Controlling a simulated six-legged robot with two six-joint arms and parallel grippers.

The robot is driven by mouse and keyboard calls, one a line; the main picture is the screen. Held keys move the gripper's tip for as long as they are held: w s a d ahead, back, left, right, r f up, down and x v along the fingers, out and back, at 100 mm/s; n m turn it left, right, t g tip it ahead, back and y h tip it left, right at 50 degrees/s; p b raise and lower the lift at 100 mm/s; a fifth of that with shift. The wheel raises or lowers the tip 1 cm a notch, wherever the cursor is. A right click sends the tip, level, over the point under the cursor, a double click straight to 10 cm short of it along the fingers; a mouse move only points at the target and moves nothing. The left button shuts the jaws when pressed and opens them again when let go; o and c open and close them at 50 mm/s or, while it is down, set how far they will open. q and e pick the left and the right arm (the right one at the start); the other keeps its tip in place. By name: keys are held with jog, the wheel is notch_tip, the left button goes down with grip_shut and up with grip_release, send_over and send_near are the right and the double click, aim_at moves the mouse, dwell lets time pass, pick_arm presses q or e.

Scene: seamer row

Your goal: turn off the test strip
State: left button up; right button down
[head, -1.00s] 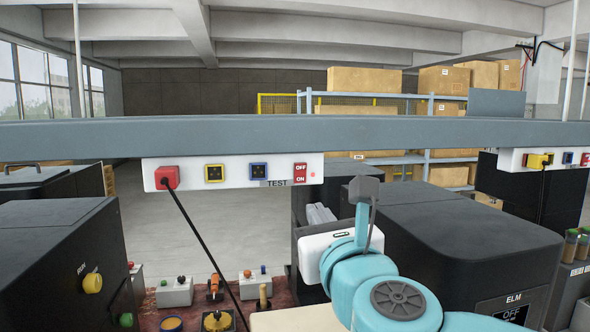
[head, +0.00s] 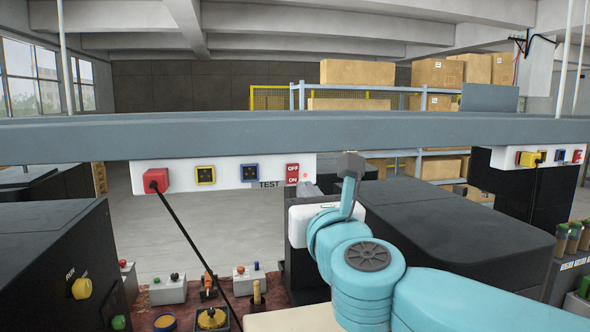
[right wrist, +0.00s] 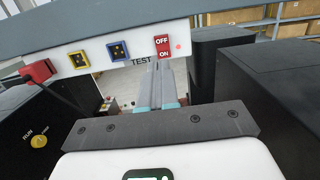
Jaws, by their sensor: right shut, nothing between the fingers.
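The test strip (head: 220,176) is a long white power strip marked TEST, fixed under a grey beam. Its red rocker switch (head: 292,173), lettered OFF above and ON below, sits near the right end. The switch also shows in the right wrist view (right wrist: 163,47), with a small red lamp (right wrist: 179,47) beside it. I cannot tell which half is pressed in. My right gripper (right wrist: 157,66) is shut and empty, its fingertips just below the switch in that view; contact is not clear. In the head view its fingers are small and partly hidden. My left gripper is out of view.
A red plug (head: 156,180) with a black cord is in the strip's left end, beside yellow and blue sockets. Dark machines stand on both sides. A second strip (head: 507,159) with a yellow plug hangs at right. The beam (head: 270,138) runs above.

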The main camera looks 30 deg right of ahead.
aim_at(292, 169)
jog(key=p+x, duration=0.2)
jog(key=x, duration=0.6)
jog(key=shift+w+d+p, duration=0.1)
jog(key=shift+d+p, duration=0.05)
jog(key=shift+p, duration=0.15)
